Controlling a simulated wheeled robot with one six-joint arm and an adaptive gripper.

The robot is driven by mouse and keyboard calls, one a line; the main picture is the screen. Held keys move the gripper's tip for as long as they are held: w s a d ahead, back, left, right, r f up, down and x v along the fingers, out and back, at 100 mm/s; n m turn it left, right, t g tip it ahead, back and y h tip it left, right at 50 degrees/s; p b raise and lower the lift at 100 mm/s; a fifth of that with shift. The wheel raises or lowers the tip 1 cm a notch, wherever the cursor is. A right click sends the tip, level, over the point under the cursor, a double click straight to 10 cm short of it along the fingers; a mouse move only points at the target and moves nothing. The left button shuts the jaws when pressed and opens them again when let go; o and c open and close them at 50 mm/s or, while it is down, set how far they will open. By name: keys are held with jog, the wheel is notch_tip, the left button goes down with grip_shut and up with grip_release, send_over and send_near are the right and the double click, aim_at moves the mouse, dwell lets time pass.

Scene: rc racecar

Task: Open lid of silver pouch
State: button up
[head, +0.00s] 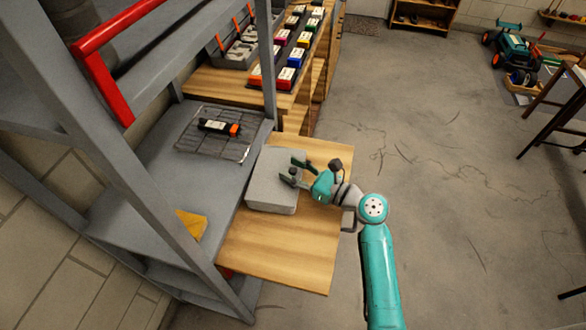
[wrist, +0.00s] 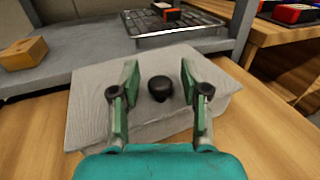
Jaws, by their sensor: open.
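The silver pouch (head: 266,196) is a grey box-like shape on a wooden board in the head view. It fills the middle of the wrist view (wrist: 90,112), where its top looks closed. A small round black knob (wrist: 160,88) stands on its top. My gripper (head: 289,172) reaches over the pouch from the right in the head view. In the wrist view my gripper (wrist: 160,80) is open, with one green finger on each side of the knob. The fingers show a gap to the knob on both sides. Whether the fingertips touch the pouch top I cannot tell.
The wooden board (head: 285,262) is bare in front of the pouch. A grey shelf post (head: 267,60) stands behind it. A wire rack (head: 190,143) holds a black and orange item (head: 219,127). A yellow block (head: 191,224) lies on the grey shelf to the left. Open floor lies to the right.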

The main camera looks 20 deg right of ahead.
jog(key=shift+w, duration=0.1)
grip_shut()
